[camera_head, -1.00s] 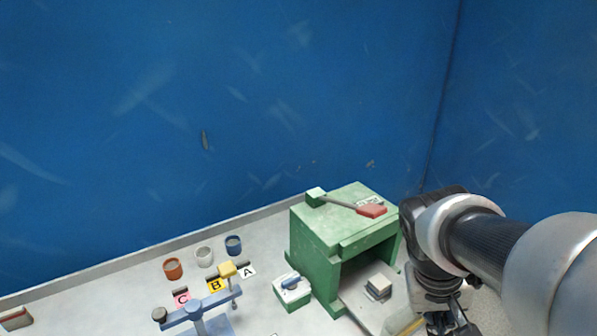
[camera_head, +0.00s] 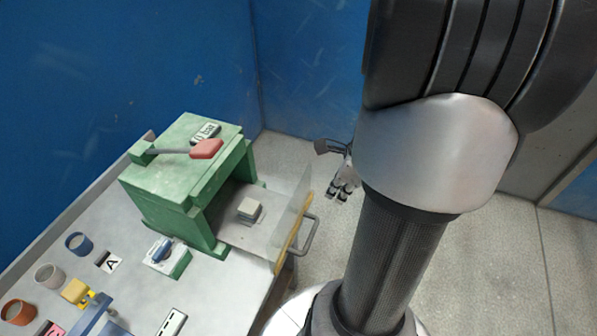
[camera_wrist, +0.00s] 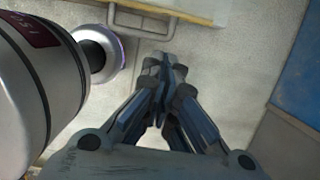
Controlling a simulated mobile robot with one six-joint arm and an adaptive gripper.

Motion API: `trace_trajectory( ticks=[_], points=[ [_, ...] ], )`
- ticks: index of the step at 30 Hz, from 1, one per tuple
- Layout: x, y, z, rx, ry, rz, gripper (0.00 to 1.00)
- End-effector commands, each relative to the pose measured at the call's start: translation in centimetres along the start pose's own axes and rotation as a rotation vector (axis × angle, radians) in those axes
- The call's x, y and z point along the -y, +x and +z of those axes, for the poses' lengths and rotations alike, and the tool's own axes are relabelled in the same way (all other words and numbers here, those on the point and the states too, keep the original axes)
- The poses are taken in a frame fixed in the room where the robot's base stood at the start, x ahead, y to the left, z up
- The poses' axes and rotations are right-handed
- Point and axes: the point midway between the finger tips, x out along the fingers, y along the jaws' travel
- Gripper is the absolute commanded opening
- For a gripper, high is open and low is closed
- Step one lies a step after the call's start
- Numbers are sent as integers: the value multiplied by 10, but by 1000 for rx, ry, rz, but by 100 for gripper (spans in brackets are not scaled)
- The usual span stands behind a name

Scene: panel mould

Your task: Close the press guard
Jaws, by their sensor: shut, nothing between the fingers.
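The green press (camera_head: 185,170) stands on the bench in the head view, with its front opening facing right. A grey block (camera_head: 250,211) sits on the plate in front of that opening. The clear guard panel (camera_head: 293,208), with a yellow strip and a grey bar handle (camera_head: 311,236), stands out from the press, apart from the opening. The handle also shows at the top of the wrist view (camera_wrist: 140,28). My gripper (camera_head: 343,194) is shut and empty, beyond the guard and over the floor. In the wrist view its fingertips (camera_wrist: 164,66) are together, apart from the handle.
A red-tipped lever (camera_head: 206,149) lies across the press top. A small switch box (camera_head: 167,256) with a blue knob and several cups, one of them blue (camera_head: 78,244), are on the bench (camera_head: 125,285). Blue walls stand behind. The floor (camera_head: 480,260) right of the bench looks clear.

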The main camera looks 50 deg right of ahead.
Motion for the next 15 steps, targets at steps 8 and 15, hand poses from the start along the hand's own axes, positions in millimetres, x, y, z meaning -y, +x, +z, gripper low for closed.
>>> trace_trajectory(
  ticks=[8,15],
  points=[
    [-2,55,-1,-3,-8,8,0],
    [-2,102,2,-3,-12,4,0]
  ],
)
